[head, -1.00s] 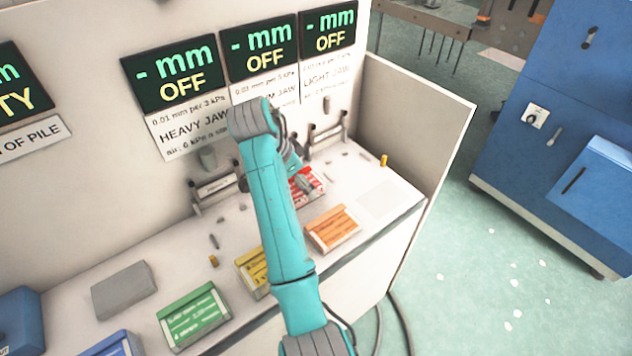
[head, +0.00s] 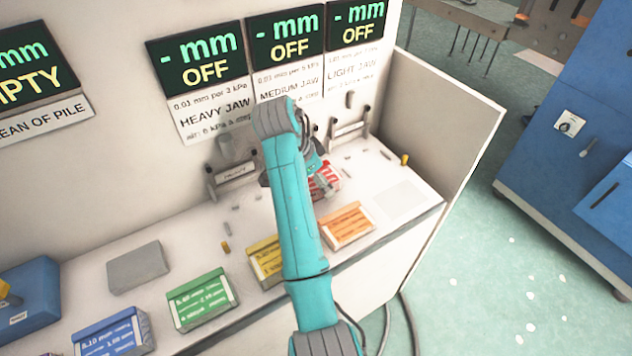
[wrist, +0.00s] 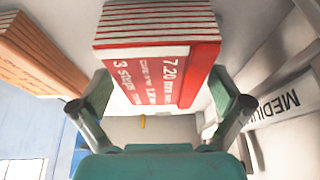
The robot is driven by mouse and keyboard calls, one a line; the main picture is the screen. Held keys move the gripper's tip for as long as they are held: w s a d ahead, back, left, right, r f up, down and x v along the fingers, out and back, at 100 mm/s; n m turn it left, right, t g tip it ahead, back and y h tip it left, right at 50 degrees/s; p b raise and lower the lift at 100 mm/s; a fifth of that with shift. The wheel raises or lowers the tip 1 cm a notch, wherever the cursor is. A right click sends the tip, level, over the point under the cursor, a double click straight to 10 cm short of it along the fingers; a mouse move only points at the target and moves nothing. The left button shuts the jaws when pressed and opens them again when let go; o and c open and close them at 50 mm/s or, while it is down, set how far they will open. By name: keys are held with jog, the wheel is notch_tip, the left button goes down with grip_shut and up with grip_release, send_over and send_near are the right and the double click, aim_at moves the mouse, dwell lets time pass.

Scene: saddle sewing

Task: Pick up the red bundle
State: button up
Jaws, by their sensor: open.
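The red bundle (wrist: 158,65) is a stack of layers with a red label and white print. In the wrist view it sits at the top middle, between and just beyond the open fingers of my gripper (wrist: 165,108). I cannot tell whether the fingers touch it. In the head view the red bundle (head: 325,180) shows beside my arm on the bench, partly hidden by the arm. My gripper is mostly hidden behind my teal arm there.
An orange bundle (head: 347,227), a yellow one (head: 268,262), a green one (head: 198,300) and a blue one (head: 112,335) line the front of the bench. A grey block (head: 138,266) lies behind them. Jaw fixtures stand along the back, under the displays. A side panel (head: 440,130) bounds the right end.

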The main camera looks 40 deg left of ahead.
jog(key=c, duration=1.5)
